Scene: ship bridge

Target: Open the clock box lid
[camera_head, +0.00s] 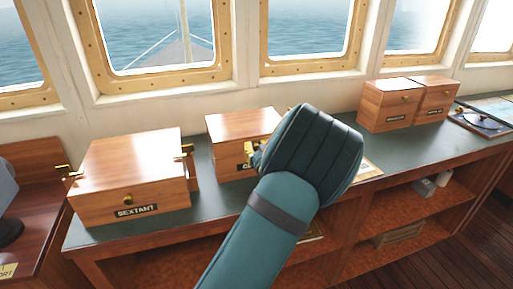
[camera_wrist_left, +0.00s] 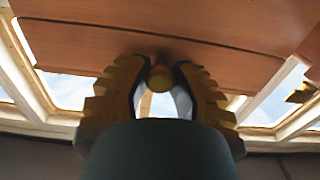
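The clock box (camera_head: 233,122) is a wooden box on the green counter, just right of the sextant box. Its lid looks down; its front label is mostly hidden by my arm. My left gripper (camera_head: 252,153) is at the front of this box, largely covered by my own wrist. In the left wrist view the toothed fingers (camera_wrist_left: 160,82) stand close on both sides of a small round brass knob (camera_wrist_left: 160,76) on the wooden front (camera_wrist_left: 190,25). They look closed on it, though contact is hard to make out. My right gripper is not in view.
The sextant box (camera_head: 130,178) stands at the left, with brass fittings at its sides. Two more wooden boxes (camera_head: 388,105) stand at the back right. Windows line the wall behind.

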